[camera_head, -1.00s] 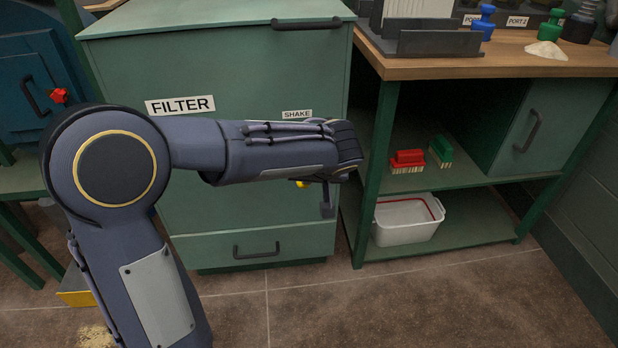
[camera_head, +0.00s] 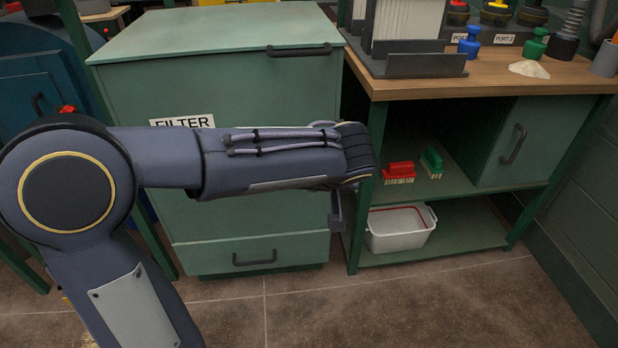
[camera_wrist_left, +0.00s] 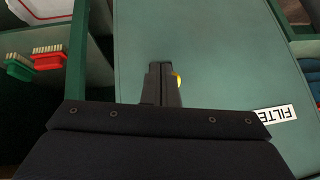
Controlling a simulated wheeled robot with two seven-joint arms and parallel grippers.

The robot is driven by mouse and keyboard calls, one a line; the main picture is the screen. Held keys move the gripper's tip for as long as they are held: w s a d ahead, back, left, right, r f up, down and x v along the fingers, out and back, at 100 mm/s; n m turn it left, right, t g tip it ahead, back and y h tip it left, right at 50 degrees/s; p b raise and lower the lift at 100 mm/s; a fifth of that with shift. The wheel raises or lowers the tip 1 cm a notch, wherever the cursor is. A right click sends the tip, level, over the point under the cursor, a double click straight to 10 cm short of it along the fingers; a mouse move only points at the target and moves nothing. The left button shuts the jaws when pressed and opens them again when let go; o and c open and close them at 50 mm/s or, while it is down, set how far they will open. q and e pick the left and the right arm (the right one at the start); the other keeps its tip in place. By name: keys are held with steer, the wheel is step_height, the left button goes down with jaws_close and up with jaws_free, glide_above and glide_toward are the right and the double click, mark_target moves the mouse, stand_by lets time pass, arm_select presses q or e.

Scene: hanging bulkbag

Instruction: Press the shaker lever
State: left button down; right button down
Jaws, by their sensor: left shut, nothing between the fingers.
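The green filter cabinet (camera_head: 225,85) stands upright with a FILTER label (camera_head: 182,122) that my left arm partly covers. A small yellow knob (camera_wrist_left: 177,80), which looks like the shaker lever's end, shows in the left wrist view against the cabinet front. My left gripper (camera_head: 337,212) is shut and empty in front of the cabinet's right edge. In the left wrist view its fingers (camera_wrist_left: 160,70) lie beside the knob and partly cover it; I cannot tell whether they touch it. In the head view my arm hides the knob and the SHAKE label. My right gripper is not in view.
A wooden-topped bench (camera_head: 480,82) stands to the right. Its shelves hold a red brush (camera_head: 399,172), a green brush (camera_head: 432,162) and a white bin (camera_head: 399,230). A black handle (camera_head: 255,258) is on the cabinet's lower drawer. The floor in front is clear.

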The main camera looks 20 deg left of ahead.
arm_select(q)
steer(key=shift+s+d+r, duration=0.75)
steer(key=shift+s, duration=0.2)
steer(key=s+a+f+m+h, duration=0.1)
steer(key=s+f+m+h, duration=0.2)
steer(key=s, duration=0.7)
steer(key=s+a+f+h, duration=0.1)
steer(key=s+f+h, duration=0.1)
steer(key=s+h, duration=0.65)
step_height(320, 180, up, 33)
steer(key=s+y+p, duration=0.2)
steer(key=p, duration=3.2)
steer(key=shift+s+d+m, duration=0.15)
steer(key=shift+s+m, duration=0.05)
steer(key=shift+m, duration=0.1)
steer(key=shift+y, duration=0.25)
